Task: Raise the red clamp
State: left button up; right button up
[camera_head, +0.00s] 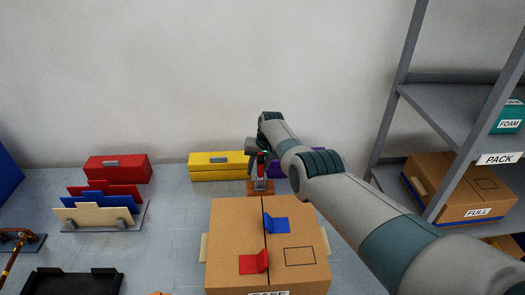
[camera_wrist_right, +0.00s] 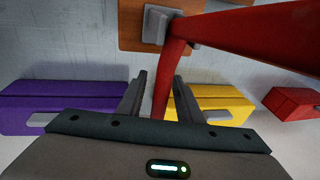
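The red clamp (camera_head: 261,161) stands on a brown base (camera_head: 260,188) behind the cardboard box, mostly hidden by my right arm. In the right wrist view, its red bar (camera_wrist_right: 238,36) crosses the upper right, and a red handle (camera_wrist_right: 163,92) runs down from it between my right gripper's fingers. My right gripper (camera_wrist_right: 159,76) is open around the handle, with gaps visible beside the fingers. A grey block on the brown base (camera_wrist_right: 137,37) shows at the top. My left gripper is not in view.
A cardboard box (camera_head: 228,230) with red and blue tabs stands in front. A yellow case (camera_head: 215,168) and a purple case (camera_head: 311,158) flank the clamp. A red case (camera_head: 117,168) and a file rack (camera_head: 75,228) are at left; a grey shelf (camera_head: 440,113) is at right.

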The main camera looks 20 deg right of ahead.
jog(key=shift+p+v, duration=1)
jog(key=shift+v, duration=0.2)
jog(key=shift+d+r, duration=0.1)
jog(key=shift+r, duration=0.3)
jog(key=b+v, duration=0.1)
jog(key=v, duration=1.2)
jog(key=shift+r+b, duration=0.3)
jog(key=shift+s+d, duration=0.1)
jog(key=shift+s, duration=0.1)
